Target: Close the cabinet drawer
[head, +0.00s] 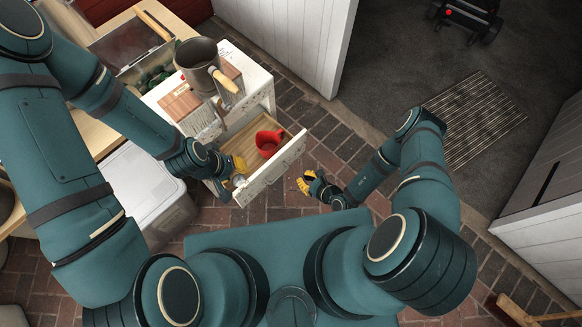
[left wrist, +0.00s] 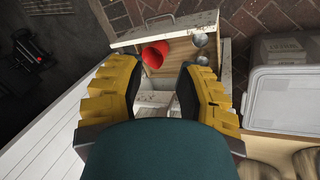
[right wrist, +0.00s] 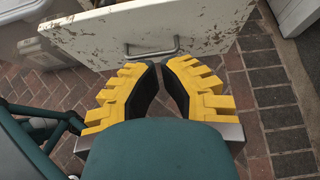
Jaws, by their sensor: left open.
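The cabinet drawer (head: 291,156) is pulled out, with a wooden inside and a chipped white front. The right wrist view shows its front (right wrist: 210,28) and metal handle (right wrist: 152,51). A red cup (head: 268,143) lies in the drawer; it also shows in the left wrist view (left wrist: 155,54). My left gripper (head: 238,170) is open and empty over the drawer's left side in the head view. My right gripper (head: 305,182) is outside the drawer, facing its front below the handle. Its fingertips are nearly together with nothing between them.
The white cabinet (head: 258,82) carries a metal pot (head: 198,62) with a wooden handle. A lidded grey-white bin (head: 143,190) stands left of the drawer. Brick floor (head: 325,135) is clear right of the drawer. Two small metallic round things (left wrist: 201,50) show by the drawer's edge.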

